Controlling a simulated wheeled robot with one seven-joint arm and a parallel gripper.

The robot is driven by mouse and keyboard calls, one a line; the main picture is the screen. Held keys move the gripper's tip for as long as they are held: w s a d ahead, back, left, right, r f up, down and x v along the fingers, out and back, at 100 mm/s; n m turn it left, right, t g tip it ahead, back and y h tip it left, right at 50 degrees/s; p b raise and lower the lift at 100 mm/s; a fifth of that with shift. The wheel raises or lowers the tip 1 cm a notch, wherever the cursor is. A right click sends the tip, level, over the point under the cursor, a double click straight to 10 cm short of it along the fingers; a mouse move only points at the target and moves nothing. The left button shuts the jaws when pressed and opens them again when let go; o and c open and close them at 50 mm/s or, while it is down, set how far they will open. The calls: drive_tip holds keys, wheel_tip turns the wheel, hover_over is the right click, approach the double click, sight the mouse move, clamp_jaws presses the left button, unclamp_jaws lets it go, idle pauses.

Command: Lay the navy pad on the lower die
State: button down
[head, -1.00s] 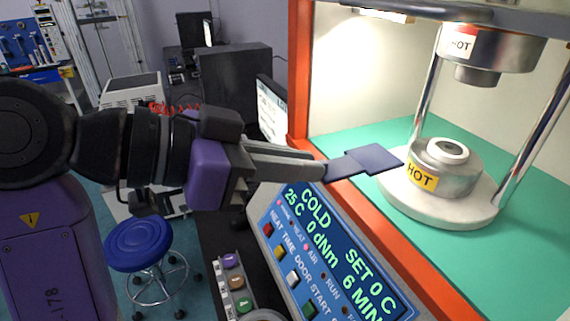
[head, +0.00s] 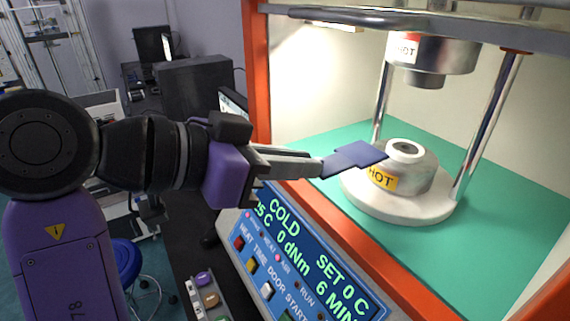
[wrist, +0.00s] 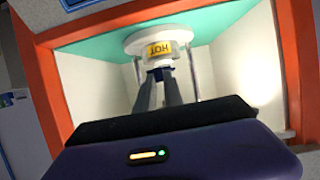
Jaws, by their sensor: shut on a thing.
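The navy pad (head: 361,153) is a flat dark blue square with a narrower tab. My gripper (head: 318,166) is shut on the tab and holds the pad about level in the air. The lower die (head: 405,150) is a metal cylinder with a dark round centre and a yellow HOT label, on a white round base (head: 420,209). In the head view the pad's far edge is just left of the die's top and overlaps its label side. In the wrist view my gripper (wrist: 162,78) points toward the die (wrist: 158,40), and only a little of the pad shows between the fingertips.
The upper die (head: 432,58) hangs above the lower die, between metal posts (head: 488,125). The chamber has an orange frame (head: 258,80) and a green floor (head: 520,215). A control panel (head: 300,255) reading COLD is below the opening.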

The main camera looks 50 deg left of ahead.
sight(363, 151)
drive_tip(key=shift+w+d, duration=0.15)
drive_tip(key=shift+w, duration=1.8)
drive_tip(key=shift+w+d, duration=0.2)
drive_tip(key=shift+w, duration=1.75)
drive_tip(key=shift+w+d, duration=0.15)
drive_tip(key=shift+w, duration=1.8)
drive_tip(key=shift+w+f, duration=0.1)
drive_tip(key=shift+f, duration=0.8)
drive_tip(key=c, duration=1.4)
unclamp_jaws()
drive_tip(key=s, duration=0.8)
drive_tip(key=s+a+r, duration=0.1)
drive_tip(key=s, duration=0.3)
drive_tip(key=shift+p, duration=0.4)
